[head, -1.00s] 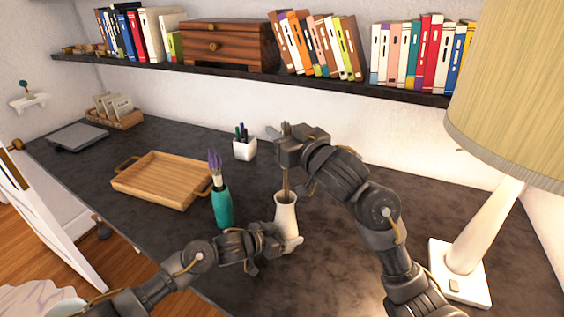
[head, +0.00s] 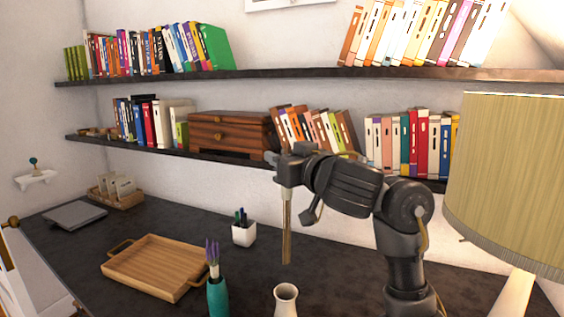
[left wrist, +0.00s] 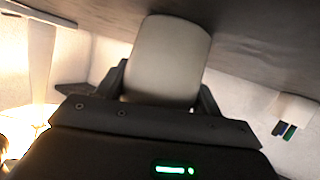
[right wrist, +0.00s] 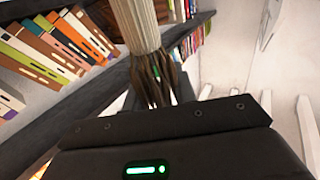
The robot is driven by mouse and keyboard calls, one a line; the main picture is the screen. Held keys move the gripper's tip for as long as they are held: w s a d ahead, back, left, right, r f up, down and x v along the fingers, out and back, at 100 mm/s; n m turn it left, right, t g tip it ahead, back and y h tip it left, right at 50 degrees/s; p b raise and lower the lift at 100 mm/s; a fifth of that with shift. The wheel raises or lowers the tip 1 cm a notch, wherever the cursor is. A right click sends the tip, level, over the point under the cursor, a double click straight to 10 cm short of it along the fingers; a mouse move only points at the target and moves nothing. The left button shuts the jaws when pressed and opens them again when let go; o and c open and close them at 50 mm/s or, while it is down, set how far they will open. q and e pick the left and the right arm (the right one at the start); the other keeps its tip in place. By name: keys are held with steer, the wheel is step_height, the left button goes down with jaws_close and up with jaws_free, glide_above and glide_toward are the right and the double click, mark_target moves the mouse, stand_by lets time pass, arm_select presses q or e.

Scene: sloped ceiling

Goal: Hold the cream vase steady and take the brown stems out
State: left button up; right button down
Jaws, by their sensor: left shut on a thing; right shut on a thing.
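The cream vase (head: 286,301) stands upright at the bottom edge of the head view, with only its neck and open mouth showing. My left gripper (left wrist: 163,98) is outside the head view. In the left wrist view it is shut on the vase (left wrist: 166,55), with a finger on each side. My right gripper (head: 289,166) is shut on the brown stems (head: 287,240) and holds them upright above the vase. Their lower end shows clear of the mouth. The stems (right wrist: 158,75) also fill the grip in the right wrist view.
A teal vase with purple flowers (head: 217,297) stands just left of the cream vase. A wooden tray (head: 113,272), a white pen cup (head: 244,236) and a lamp (head: 510,180) are around. A shelf (head: 230,159) with books and a drawer box runs behind my right gripper.

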arm_select(q)
steer(key=o, duration=1.4)
steer(key=shift+c, duration=0.2)
steer(key=v, duration=1.2)
